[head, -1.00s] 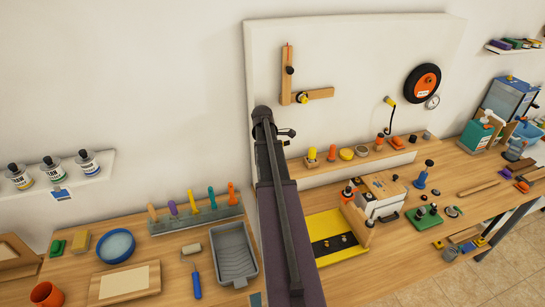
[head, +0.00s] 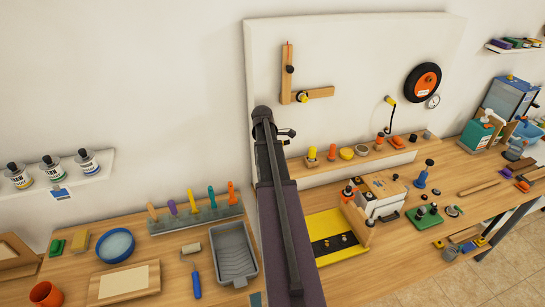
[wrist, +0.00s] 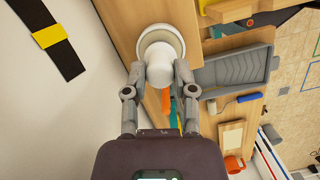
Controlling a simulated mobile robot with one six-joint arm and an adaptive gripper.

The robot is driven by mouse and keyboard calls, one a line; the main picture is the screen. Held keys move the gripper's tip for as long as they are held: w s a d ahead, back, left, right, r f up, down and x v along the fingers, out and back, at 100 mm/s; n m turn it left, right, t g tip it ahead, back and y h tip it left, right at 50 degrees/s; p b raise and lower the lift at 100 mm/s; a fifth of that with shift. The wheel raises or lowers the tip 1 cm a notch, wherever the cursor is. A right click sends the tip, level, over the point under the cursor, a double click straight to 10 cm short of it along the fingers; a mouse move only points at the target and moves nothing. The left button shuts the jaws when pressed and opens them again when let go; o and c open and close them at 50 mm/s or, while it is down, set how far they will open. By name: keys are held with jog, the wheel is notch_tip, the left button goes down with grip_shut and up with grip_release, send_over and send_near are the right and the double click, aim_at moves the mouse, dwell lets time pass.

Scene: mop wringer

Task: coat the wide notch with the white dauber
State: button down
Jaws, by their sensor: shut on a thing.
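My gripper (wrist: 160,80) is shut on a white rounded thing (wrist: 162,62), which looks like the white dauber. Its pale round end lies farthest from my palm in the wrist view. One grey finger stands on each side of it. In the head view my dark arm runs up the middle and the held thing cannot be made out. I cannot pick out the wide notch for certain in either view.
A rack (head: 195,217) of coloured handles, a grey tray (head: 234,252) and a blue-handled roller (head: 195,275) are on the left bench. A yellow tray (head: 348,252) with a black strip is right of my arm. A dark strip with a yellow band (wrist: 48,36) shows in the wrist view.

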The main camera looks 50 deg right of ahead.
jog(key=shift+f+b, duration=0.35)
dwell(1.6)
jog(key=shift+r+p, duration=3.55)
jog(key=shift+f, duration=0.1)
